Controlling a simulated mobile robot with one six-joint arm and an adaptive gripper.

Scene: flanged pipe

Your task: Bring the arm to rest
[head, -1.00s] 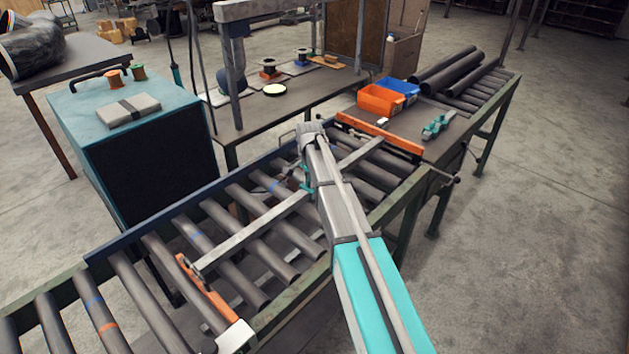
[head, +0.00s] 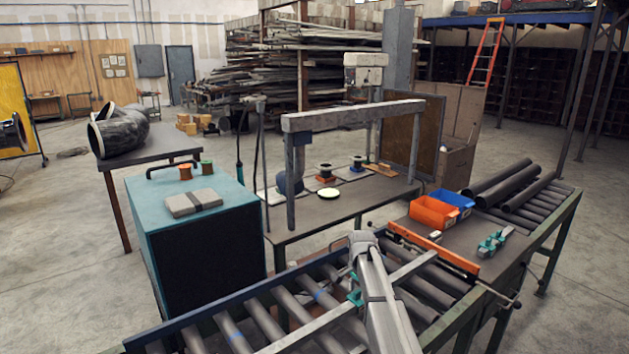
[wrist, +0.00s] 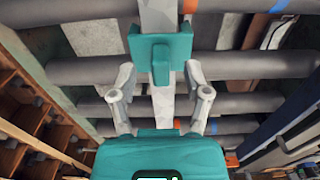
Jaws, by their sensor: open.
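My arm (head: 385,305) reaches out over the roller conveyor in the head view. My gripper (head: 354,292) is small and mostly hidden behind the arm there, near a grey bar (head: 318,327) lying across the rollers. In the wrist view my gripper (wrist: 159,78) is open, with its two fingers spread apart. A teal block with a raised grip (wrist: 160,52) sits on the grey bar between and beyond the fingertips. I see gaps on both sides of its grip, and nothing is held. Whether the fingertips touch the block's plate is hard to tell.
Conveyor rollers (head: 262,318) lie under the arm. An orange rail (head: 433,248) crosses the conveyor beside orange (head: 435,212) and blue bins (head: 452,199). A teal cabinet (head: 190,225) stands left, a workbench with a grey frame (head: 352,115) behind. Open floor lies right.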

